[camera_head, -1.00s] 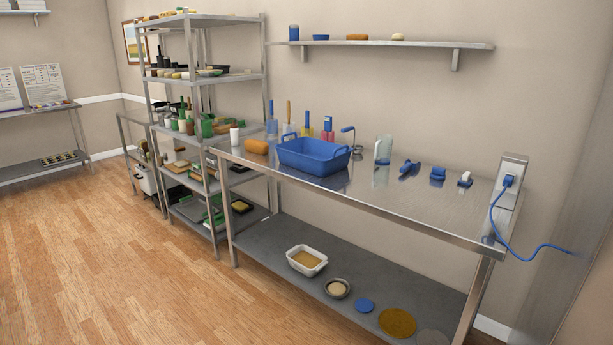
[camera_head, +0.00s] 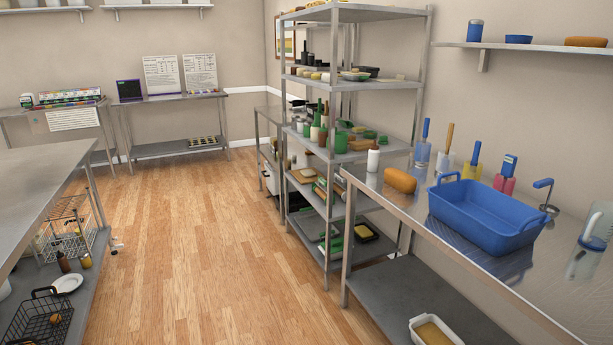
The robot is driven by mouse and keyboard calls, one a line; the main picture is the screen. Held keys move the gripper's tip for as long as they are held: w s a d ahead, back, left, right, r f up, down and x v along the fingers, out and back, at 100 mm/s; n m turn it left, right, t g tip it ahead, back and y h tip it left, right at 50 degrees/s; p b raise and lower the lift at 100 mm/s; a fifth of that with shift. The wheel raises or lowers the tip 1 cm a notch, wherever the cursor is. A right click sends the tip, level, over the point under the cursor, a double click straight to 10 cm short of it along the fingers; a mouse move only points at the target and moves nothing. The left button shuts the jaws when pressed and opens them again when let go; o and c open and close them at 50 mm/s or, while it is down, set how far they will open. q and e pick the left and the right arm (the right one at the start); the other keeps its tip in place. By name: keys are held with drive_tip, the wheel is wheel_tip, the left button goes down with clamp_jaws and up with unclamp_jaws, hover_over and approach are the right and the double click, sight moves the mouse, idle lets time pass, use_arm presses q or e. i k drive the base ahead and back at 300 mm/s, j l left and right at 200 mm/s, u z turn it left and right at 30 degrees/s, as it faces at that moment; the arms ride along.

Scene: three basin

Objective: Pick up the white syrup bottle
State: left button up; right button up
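Neither of my grippers shows in the head view.
An orange-brown loaf-like item (camera_head: 400,180) and a blue basin (camera_head: 485,212) stand on the right table. Another steel table (camera_head: 35,180) with baskets below is at the left. Open wooden floor (camera_head: 200,240) lies between.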

sight(374, 152)
drive_tip(key=i+u, duration=0.2)
drive_tip(key=i, duration=0.85)
